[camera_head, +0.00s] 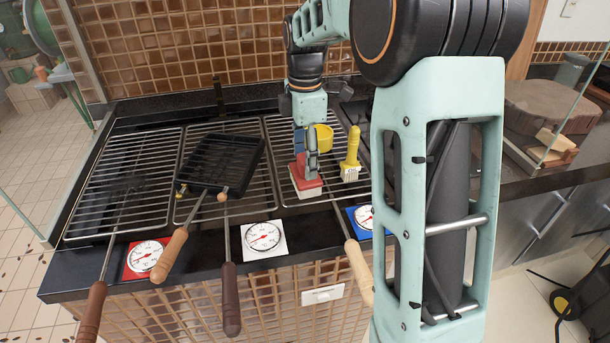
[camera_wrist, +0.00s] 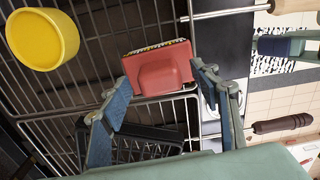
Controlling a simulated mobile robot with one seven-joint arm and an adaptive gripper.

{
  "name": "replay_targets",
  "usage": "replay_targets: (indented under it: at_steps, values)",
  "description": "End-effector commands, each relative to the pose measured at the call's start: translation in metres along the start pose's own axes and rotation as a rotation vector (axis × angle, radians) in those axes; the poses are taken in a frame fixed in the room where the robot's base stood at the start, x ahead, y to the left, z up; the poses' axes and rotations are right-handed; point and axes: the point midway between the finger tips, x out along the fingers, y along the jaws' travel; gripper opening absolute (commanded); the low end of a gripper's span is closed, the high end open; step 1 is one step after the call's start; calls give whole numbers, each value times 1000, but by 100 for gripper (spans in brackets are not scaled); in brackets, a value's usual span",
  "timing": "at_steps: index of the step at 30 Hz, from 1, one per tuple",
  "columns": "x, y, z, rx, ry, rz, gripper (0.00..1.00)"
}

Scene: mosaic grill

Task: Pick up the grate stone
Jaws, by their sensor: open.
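The grate stone, a red-handled block (camera_head: 306,188) with a pale base, sits on the right part of the grill grate near its front edge. In the wrist view its red handle (camera_wrist: 165,72) lies between and just beyond my fingertips. My gripper (camera_head: 306,153) points down over it from above; its two blue fingers (camera_wrist: 161,88) are apart with nothing held. In the head view the fingers partly cover the block's top, and I cannot tell whether they touch it.
A yellow brush (camera_head: 351,158) stands close right of the block, and a yellow cup (camera_head: 322,137) is behind it. A black grill basket (camera_head: 222,160) lies to the left. Skewers with wooden handles (camera_head: 170,255) jut over the front edge, beside several dial gauges (camera_head: 264,238).

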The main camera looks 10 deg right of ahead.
Motion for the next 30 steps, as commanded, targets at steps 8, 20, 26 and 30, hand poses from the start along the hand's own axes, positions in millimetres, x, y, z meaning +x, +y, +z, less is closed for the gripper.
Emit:
replay_targets:
  at_steps: [8,20,26,30]
  values:
    - [7,0,0,0,0,2,56]
    - [6,0,0,0,0,2,17]
    - [6,0,0,0,0,2,0]
    - [6,0,0,0,-1,2,0]
